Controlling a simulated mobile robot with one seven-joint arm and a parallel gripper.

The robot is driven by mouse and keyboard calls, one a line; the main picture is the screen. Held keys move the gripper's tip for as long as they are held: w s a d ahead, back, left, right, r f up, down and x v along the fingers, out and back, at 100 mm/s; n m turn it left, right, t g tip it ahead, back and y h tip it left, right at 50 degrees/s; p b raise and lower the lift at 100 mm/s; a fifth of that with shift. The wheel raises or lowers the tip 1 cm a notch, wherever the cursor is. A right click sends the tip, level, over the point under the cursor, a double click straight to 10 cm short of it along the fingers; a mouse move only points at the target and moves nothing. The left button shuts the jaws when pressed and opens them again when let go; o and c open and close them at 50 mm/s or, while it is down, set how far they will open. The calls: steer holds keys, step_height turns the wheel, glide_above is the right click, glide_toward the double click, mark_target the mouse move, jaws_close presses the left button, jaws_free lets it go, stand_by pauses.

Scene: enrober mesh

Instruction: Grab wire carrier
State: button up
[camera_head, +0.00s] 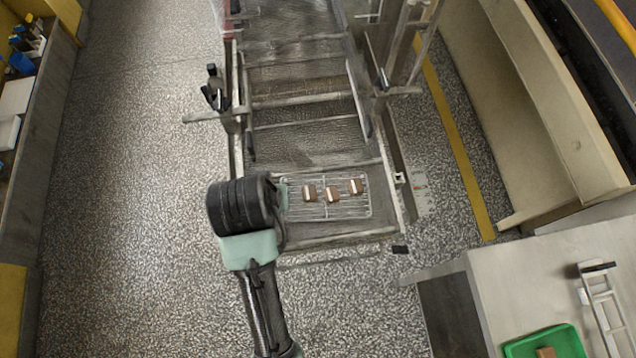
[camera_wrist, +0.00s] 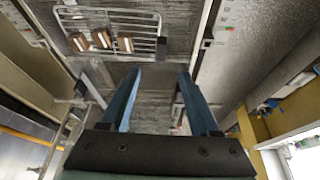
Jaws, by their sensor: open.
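The wire carrier (camera_head: 350,213) is a flat metal wire rack lying on the near end of the mesh conveyor. Three small brown pieces with pale faces sit on it in a row. In the wrist view the carrier (camera_wrist: 146,32) is at the upper left, ahead of and left of my fingers. My gripper (camera_wrist: 160,73) is open, with its two blue fingers apart and nothing between them. In the head view my dark wrist is at the carrier's left end and hides the fingers; I cannot tell whether they touch it.
The mesh conveyor (camera_head: 305,145) runs away between metal side rails. A black-knobbed bracket (camera_head: 213,90) stands at its left rail. A table (camera_head: 510,270) at lower right holds a green tray (camera_head: 515,349) and a metal rack (camera_head: 603,310). Open speckled floor (camera_head: 130,200) lies to the left.

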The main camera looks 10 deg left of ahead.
steer(key=x, duration=0.5)
steer(key=shift+w+f+p, duration=0.25)
steer(key=shift+f+p, duration=0.05)
steer(key=shift+p, duration=0.1)
steer(key=shift+p+x, duration=0.85)
steer(key=shift+x, duration=2.3)
steer(key=shift+s+a, duration=0.1)
steer(key=shift+s, duration=0.05)
jaws_close()
